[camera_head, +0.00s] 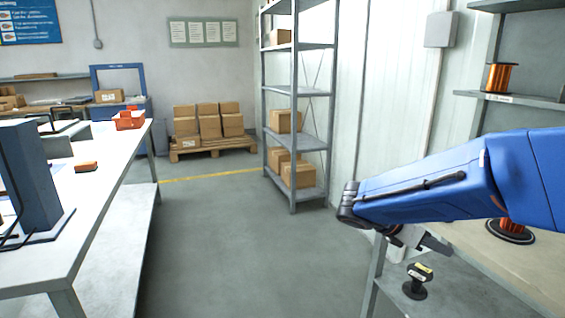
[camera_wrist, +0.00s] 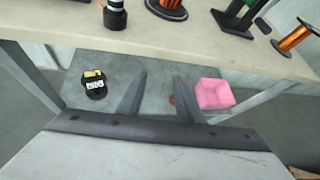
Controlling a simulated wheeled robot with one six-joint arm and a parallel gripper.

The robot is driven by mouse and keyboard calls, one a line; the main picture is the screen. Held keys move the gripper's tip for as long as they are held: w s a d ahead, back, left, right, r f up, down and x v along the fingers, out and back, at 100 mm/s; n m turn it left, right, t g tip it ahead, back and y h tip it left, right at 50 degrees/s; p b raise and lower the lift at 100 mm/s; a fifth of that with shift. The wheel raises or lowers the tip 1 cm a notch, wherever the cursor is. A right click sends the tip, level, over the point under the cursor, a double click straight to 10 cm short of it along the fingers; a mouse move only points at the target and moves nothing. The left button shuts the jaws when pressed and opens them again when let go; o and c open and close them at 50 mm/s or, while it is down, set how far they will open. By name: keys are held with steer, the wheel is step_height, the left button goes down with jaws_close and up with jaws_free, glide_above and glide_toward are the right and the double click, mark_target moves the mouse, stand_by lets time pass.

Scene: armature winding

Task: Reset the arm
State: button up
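My blue arm reaches in from the right of the head view, over the right-hand bench. My gripper (camera_head: 425,243) shows small and partly hidden below the arm's end. In the wrist view its two dark fingers stand apart, and my gripper (camera_wrist: 159,78) is open with nothing held between them. A small reddish thing (camera_wrist: 172,99) shows beyond the fingers and is too small to make out.
Below the right bench top (camera_wrist: 170,38) is a lower shelf with a black object with a yellow label (camera_wrist: 95,85) and a pink block (camera_wrist: 212,94). Copper spools (camera_wrist: 295,38) stand on the bench. A white table (camera_head: 110,195) is at left; the floor between (camera_head: 235,240) is clear.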

steer(key=s+f+m+y, duration=0.3)
steer(key=s+m+y, duration=0.2)
steer(key=s+m, duration=0.5)
steer(key=s+a+f+m+t+y, duration=0.1)
steer(key=s+a+m+t+y, duration=0.2)
steer(key=s+a+m+y, duration=0.4)
steer(key=s+a+m, duration=0.2)
steer(key=m, duration=0.2)
steer(key=shift+a+f+t, duration=0.3)
steer(key=shift+t, duration=0.1)
